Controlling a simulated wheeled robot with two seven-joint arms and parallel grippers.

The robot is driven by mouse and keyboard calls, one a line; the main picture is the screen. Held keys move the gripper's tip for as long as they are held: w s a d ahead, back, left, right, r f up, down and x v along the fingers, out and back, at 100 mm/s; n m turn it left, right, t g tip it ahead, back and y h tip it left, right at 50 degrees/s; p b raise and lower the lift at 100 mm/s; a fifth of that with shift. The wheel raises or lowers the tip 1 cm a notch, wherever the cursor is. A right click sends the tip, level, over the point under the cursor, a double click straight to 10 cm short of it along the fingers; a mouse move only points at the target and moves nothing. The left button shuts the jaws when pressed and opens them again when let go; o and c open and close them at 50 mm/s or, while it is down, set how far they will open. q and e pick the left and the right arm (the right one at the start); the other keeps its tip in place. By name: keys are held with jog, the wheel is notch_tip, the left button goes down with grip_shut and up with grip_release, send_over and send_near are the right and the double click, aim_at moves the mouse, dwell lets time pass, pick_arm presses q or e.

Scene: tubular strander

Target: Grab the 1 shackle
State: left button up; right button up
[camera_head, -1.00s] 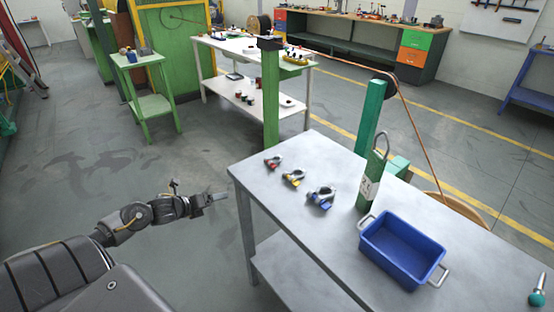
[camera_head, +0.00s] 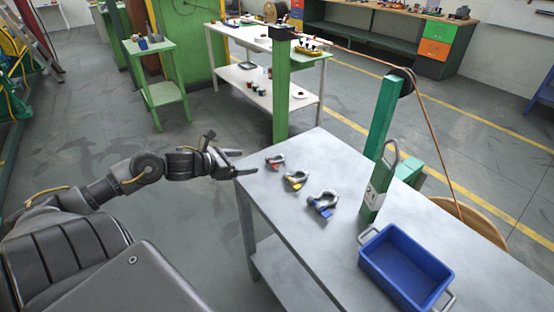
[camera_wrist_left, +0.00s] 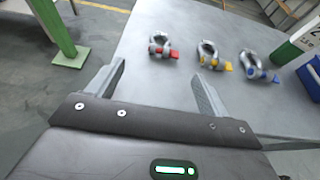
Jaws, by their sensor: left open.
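Three shackles lie in a row on the grey metal table (camera_head: 300,160). The one with a red pin (camera_head: 275,162) is nearest the table's left corner, the one with a yellow pin (camera_head: 296,179) is in the middle, and the larger one with a blue pin (camera_head: 323,203) is on the right. All three also show in the left wrist view: red (camera_wrist_left: 160,47), yellow (camera_wrist_left: 211,55) and blue (camera_wrist_left: 259,66). My left gripper (camera_head: 247,163) is open and empty at the table's left edge, apart from the red-pin shackle. My right gripper is not seen.
A blue bin (camera_head: 405,268) with grey handles stands on the table, right of the shackles. A green block with a metal loop (camera_head: 380,188) stands behind it. Green posts (camera_head: 282,90) rise behind the table. A white table (camera_head: 262,95) stands farther back.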

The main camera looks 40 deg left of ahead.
aim_at(270, 161)
pick_arm(q)
jog(key=shift+w, duration=0.2)
jog(key=x, duration=0.4)
jog(key=shift+p, duration=0.3)
jog(key=shift+w+d+f, duration=0.15)
jog(key=shift+w, duration=0.15)
jog(key=shift+w+d+f, duration=0.1)
jog(key=shift+w+d, duration=0.05)
jog(key=shift+w+d+p, duration=0.15)
jog(key=shift+w+p, duration=0.2)
jog(key=x, duration=0.1)
jog(key=p+x, duration=0.1)
jog(key=x, duration=0.1)
jog(key=shift+w+d+f, duration=0.1)
jog(key=shift+w+d, duration=0.05)
jog(key=shift+d, duration=0.2)
jog(key=shift+w+d+f, duration=0.15)
jog(key=shift+w+f, duration=0.15)
jog(key=shift+w, duration=0.05)
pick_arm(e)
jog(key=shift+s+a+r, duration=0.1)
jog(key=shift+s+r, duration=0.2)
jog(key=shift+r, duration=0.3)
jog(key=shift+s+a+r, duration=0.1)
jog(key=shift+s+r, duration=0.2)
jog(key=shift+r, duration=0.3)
